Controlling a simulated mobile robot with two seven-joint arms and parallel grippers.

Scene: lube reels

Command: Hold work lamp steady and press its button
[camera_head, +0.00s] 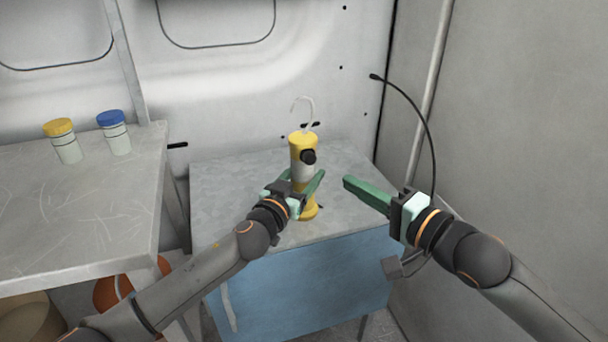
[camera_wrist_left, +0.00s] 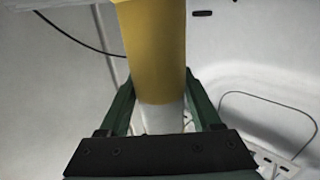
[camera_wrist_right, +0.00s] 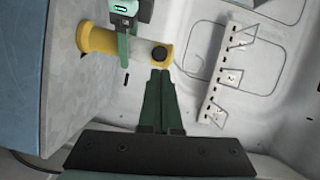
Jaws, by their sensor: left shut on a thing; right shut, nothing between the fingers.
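The work lamp (camera_head: 302,168) stands upright on the small table, yellow with a pale middle band, a hook on top and a round black button (camera_head: 308,157) on its side. My left gripper (camera_head: 306,184) is shut around the lamp's middle. In the left wrist view the lamp's yellow body (camera_wrist_left: 152,55) rises between the fingers. My right gripper (camera_head: 347,182) is shut and empty, to the right of the lamp and apart from it. In the right wrist view the fingertips (camera_wrist_right: 160,74) lie close below the button (camera_wrist_right: 159,53) in the picture; contact is not visible.
The small table (camera_head: 235,210) has a grey top and blue front, with bare room around the lamp. A grey bench (camera_head: 60,220) at left holds a yellow-lidded jar (camera_head: 64,142) and a blue-lidded jar (camera_head: 115,134). A wall rises close at right, with a black cable (camera_head: 425,125).

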